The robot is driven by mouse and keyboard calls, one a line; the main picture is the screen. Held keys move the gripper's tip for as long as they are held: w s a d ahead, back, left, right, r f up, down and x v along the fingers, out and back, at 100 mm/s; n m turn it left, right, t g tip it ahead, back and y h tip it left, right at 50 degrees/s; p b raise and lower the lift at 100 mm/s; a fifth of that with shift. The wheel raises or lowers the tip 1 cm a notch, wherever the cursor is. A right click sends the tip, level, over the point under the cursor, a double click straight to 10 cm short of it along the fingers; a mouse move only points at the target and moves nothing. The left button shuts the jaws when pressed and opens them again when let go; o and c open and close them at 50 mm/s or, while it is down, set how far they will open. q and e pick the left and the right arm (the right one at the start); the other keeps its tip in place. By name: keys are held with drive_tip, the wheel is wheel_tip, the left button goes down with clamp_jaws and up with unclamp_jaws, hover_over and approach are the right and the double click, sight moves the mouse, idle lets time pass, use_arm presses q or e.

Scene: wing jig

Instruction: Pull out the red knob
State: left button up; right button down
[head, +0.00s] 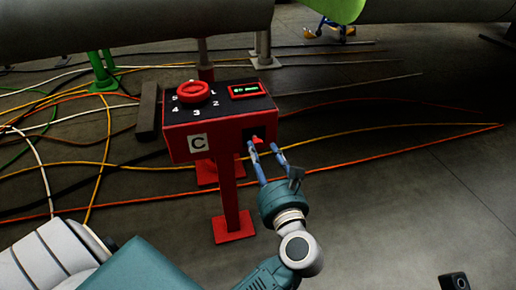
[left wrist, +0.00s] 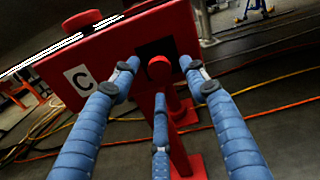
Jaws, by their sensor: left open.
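A red box on a red post, marked C, stands in the middle of the head view (head: 205,135). A small round red knob (left wrist: 159,68) sits in a dark recess on its front face; it also shows in the head view (head: 257,140). My left gripper (head: 263,148) is open in front of this face. In the left wrist view, its blue fingers (left wrist: 160,73) are spread around the knob, one to each side and one below. I cannot tell whether any finger touches it. My right gripper is not in view.
The box top has a red dial (head: 194,91) with numbers and a small green-lit display (head: 244,90). Several coloured cables cross the floor around the post. A large grey cylinder (head: 130,22) lies across the back. The floor at right is mostly clear.

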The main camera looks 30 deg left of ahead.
sight(259, 148)
use_arm(q)
drive_tip(key=shift+x, duration=2)
clamp_jaws()
